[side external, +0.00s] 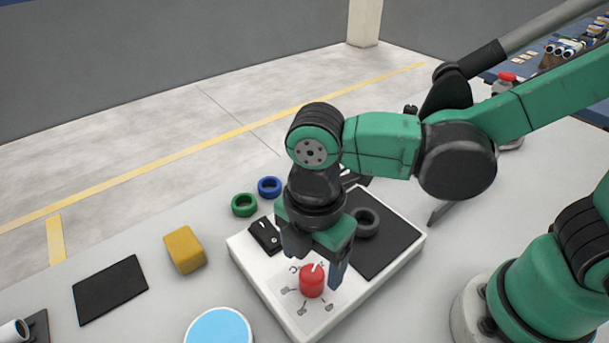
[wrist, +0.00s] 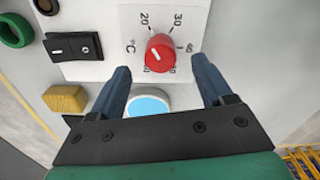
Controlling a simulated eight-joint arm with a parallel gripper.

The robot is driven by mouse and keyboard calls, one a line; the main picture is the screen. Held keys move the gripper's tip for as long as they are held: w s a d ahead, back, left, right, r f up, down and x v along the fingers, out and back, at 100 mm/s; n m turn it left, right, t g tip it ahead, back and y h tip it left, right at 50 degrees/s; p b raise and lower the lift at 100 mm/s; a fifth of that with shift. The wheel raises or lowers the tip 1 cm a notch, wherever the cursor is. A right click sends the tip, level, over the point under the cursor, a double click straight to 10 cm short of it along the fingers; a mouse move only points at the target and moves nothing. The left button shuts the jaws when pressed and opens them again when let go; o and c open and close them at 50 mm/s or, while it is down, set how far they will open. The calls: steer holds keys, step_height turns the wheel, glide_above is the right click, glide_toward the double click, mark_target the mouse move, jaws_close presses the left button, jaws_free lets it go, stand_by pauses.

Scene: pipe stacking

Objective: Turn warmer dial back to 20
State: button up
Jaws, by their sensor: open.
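The red warmer dial (side external: 312,282) stands on the front of the white warmer (side external: 262,272). In the wrist view the dial (wrist: 161,52) has a short white mark on its upper left part. The printed 20 and 30 show above it; other numbers beside and below are partly hidden. I cannot tell exactly which number the mark meets. My gripper (side external: 314,266) is open and points down over the dial. In the wrist view its fingers (wrist: 162,82) lie apart at either side of the dial, with no contact visible.
A black switch (side external: 265,235) sits beside the dial. A dark ring (side external: 366,222) lies on the warmer's black plate (side external: 392,242). Green (side external: 244,205) and blue (side external: 269,187) rings, a yellow block (side external: 184,250), a black mat (side external: 110,289) and a blue-topped round object (side external: 218,328) are nearby.

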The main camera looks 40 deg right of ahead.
steer(key=shift+r, duration=0.95)
steer(key=w+d+r+m+t, duration=0.2)
steer(key=d+m+t, duration=0.1)
steer(key=d+m, duration=0.5)
steer(key=w+d+r+m+t, duration=0.2)
steer(key=d+m, duration=0.6)
steer(key=m, duration=0.4)
steer(key=shift+w+d+t, duration=0.25)
steer(key=shift+w+t, duration=0.35)
steer(key=shift+t, duration=0.4)
